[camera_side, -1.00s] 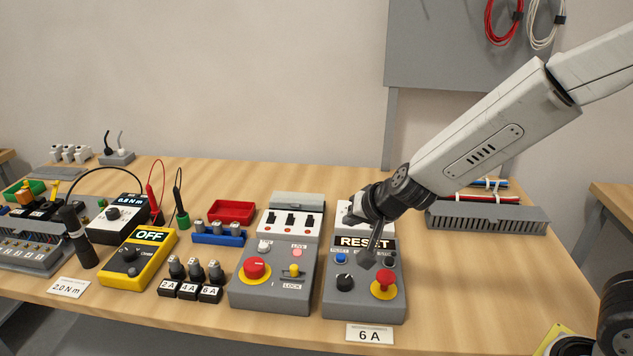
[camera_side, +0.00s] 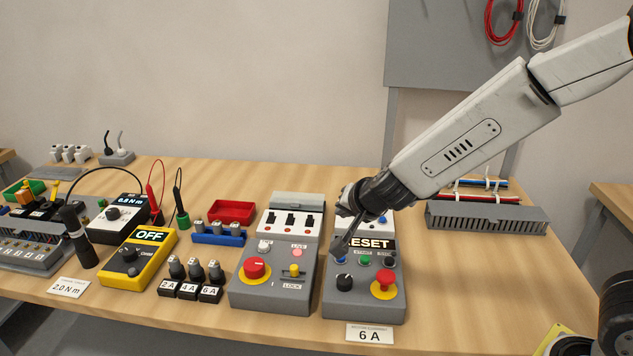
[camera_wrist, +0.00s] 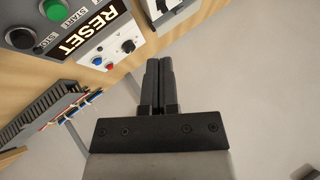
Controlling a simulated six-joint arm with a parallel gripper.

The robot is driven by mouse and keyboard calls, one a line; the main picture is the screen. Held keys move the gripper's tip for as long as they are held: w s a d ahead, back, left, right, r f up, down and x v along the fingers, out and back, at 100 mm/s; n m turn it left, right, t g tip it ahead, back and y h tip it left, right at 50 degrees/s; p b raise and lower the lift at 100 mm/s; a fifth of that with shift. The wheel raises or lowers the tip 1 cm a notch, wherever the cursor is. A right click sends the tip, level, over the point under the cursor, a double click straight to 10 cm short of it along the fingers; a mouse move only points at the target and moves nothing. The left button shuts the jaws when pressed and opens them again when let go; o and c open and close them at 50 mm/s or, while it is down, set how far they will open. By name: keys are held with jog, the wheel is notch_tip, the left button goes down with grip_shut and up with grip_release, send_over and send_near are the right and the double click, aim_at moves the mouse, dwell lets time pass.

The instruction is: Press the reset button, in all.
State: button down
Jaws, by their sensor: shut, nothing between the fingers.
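The control box (camera_side: 365,302) stands at the front right of the bench with a display reading RESET (camera_side: 368,243). Its blue reset button (camera_side: 341,261) shows only partly, beneath my fingertips. My gripper (camera_side: 339,248) is shut and empty, pointing down at that button; I cannot tell whether it touches it. In the wrist view my shut fingers (camera_wrist: 159,66) show beside the display (camera_wrist: 90,31), and the blue reset button is not visible there.
Beside the reset button are a green START button (camera_side: 365,260) and a black STOP button (camera_side: 389,262). A black knob (camera_side: 344,283) and a red emergency stop (camera_side: 383,283) sit nearer the front. A lockout box (camera_side: 270,293) stands close on the left.

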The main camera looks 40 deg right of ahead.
jog(key=shift+f, duration=0.2)
jog(key=shift+f, duration=4.2)
jog(key=shift+f, duration=0.9)
jog(key=shift+r, duration=0.1)
dwell(0.5)
jog(key=shift+r, duration=0.8)
jog(key=shift+r, duration=0.15)
jog(key=shift+r, duration=2.4)
